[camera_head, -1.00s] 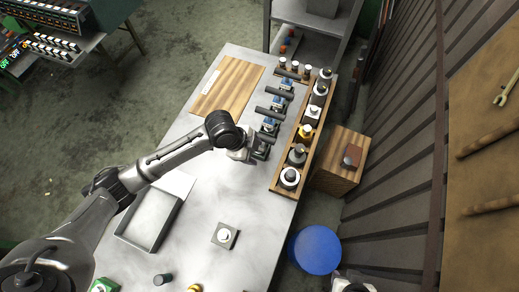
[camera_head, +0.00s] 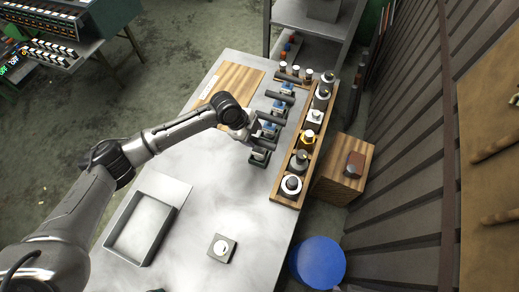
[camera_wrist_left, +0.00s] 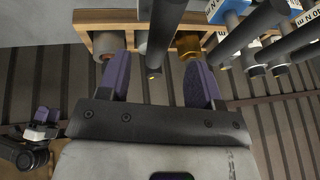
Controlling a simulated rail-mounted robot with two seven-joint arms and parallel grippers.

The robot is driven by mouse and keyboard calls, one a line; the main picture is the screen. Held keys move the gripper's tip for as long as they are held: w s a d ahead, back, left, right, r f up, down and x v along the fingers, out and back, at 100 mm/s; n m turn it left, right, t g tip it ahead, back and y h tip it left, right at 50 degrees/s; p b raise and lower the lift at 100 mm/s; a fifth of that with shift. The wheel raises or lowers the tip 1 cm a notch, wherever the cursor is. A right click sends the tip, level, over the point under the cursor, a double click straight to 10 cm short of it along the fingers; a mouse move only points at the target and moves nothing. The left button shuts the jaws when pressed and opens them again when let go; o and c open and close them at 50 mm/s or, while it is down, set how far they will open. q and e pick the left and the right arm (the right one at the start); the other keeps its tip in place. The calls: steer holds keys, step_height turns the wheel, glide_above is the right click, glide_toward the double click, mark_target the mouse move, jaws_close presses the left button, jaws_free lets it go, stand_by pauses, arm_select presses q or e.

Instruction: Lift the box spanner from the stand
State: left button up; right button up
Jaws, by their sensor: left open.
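A row of small dark stands (camera_head: 259,158) with tools stands along the table's right side. Several of these tools have dark round handles, and some have blue-and-white parts. My left gripper (camera_head: 250,137) is at the near end of the row. In the left wrist view its two purple fingers (camera_wrist_left: 158,68) are apart. A dark rod with a brass-coloured tip (camera_wrist_left: 163,30) shows between them, possibly the box spanner; I cannot tell whether the fingers touch it. In the head view my gripper partly hides the tools there.
A wooden rack (camera_head: 283,197) with several bottle-like items runs close along the right of the row. Blue-and-white labelled tools (camera_wrist_left: 224,10) crowd the wrist view's upper right. An empty grey tray (camera_head: 187,192) lies at left. The table's middle is clear.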

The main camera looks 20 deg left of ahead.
mark_target(258, 140)
arm_select(q)
steer(key=shift+p+x, duration=0.3)
steer(key=shift+x, duration=2.8)
steer(key=shift+s, duration=0.1)
steer(key=shift+c, duration=0.2)
jaws_close()
